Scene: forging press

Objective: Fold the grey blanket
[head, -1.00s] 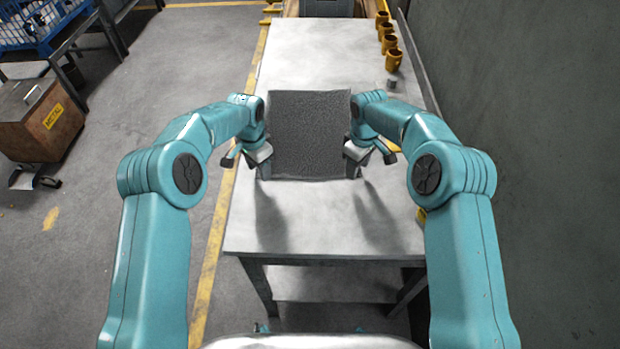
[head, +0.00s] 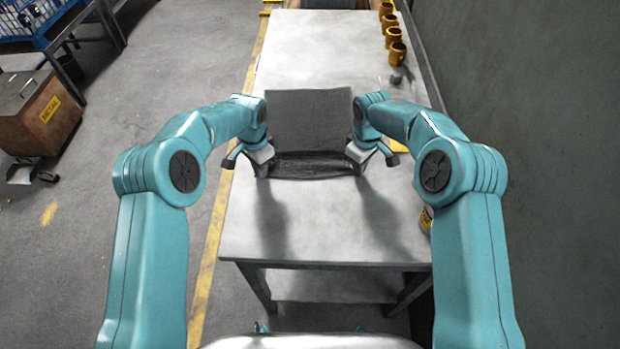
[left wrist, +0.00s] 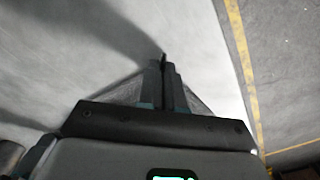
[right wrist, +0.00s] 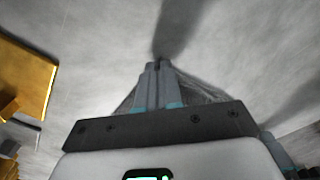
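The grey blanket (head: 308,118) is a dark rectangle on the pale work table, between my two arms in the head view. Its near part sags into a darker, creased band between the grippers. My left gripper (head: 263,169) is at its near left corner and my right gripper (head: 357,166) at its near right corner. In the left wrist view the fingers (left wrist: 164,62) are together, with blanket cloth (left wrist: 201,108) spreading beside them. In the right wrist view the fingers (right wrist: 158,64) are likewise together on cloth (right wrist: 198,90). The fingers hide the pinched corners.
The table (head: 310,225) is bare in front of the blanket and behind it. A wall (head: 530,120) stands close on the right. A brown box (head: 40,115) is on the floor at left.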

